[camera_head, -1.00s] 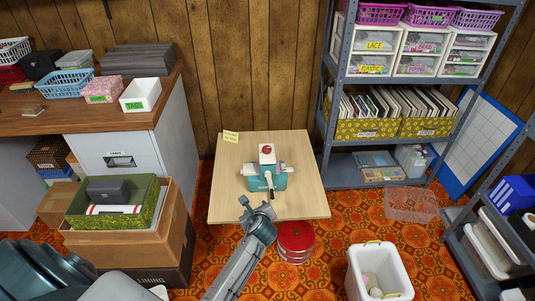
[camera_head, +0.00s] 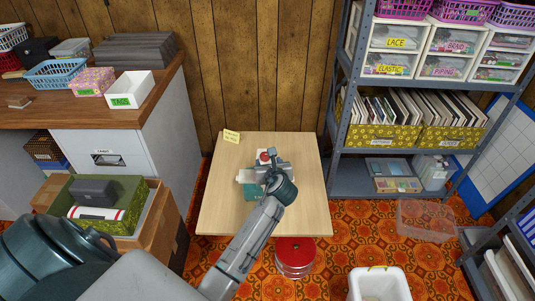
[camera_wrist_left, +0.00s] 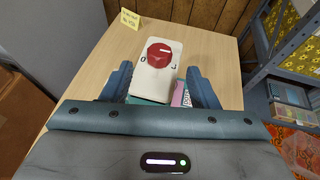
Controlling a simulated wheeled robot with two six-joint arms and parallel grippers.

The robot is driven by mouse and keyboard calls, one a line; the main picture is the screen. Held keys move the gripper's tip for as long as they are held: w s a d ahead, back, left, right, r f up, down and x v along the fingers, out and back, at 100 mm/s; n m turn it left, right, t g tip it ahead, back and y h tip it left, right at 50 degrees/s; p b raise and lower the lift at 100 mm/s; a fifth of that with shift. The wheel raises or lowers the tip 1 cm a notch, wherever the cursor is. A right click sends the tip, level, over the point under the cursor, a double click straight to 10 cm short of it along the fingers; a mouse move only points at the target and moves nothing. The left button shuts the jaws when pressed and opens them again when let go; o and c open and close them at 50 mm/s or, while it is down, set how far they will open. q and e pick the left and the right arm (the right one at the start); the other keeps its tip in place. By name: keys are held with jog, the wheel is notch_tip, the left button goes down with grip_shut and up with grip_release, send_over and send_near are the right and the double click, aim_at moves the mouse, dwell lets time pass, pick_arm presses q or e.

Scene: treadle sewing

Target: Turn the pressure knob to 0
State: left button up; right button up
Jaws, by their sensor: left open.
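The red pressure knob (camera_wrist_left: 159,54) sits on the white top of the small sewing machine, with a white line on its face; in the head view it is a small red spot (camera_head: 264,156). The white and teal machine (camera_head: 246,176) stands on the wooden table (camera_head: 222,205), partly hidden by my left arm. My left gripper (camera_wrist_left: 160,70) is open over the machine, its fingers on either side of the white top, just short of the knob and apart from it. My right gripper is not in view.
A note card (camera_head: 232,137) stands at the table's back left corner. A grey shelf unit (camera_head: 350,178) stands to the right, a cabinet (camera_head: 119,165) to the left. A red round stool (camera_head: 295,253) and a white bin (camera_head: 379,284) are in front.

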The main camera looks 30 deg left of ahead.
aim_at(265, 156)
pick_arm(q)
jog(key=b+x, duration=0.1)
jog(key=x, duration=0.5)
jog(key=shift+w+a+f, duration=0.1)
jog(key=shift+w+f, duration=0.05)
jog(key=shift+x, duration=0.85)
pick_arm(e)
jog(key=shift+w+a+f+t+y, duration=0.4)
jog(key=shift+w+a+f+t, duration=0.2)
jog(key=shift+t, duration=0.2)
pick_arm(q)
jog(key=c, duration=1)
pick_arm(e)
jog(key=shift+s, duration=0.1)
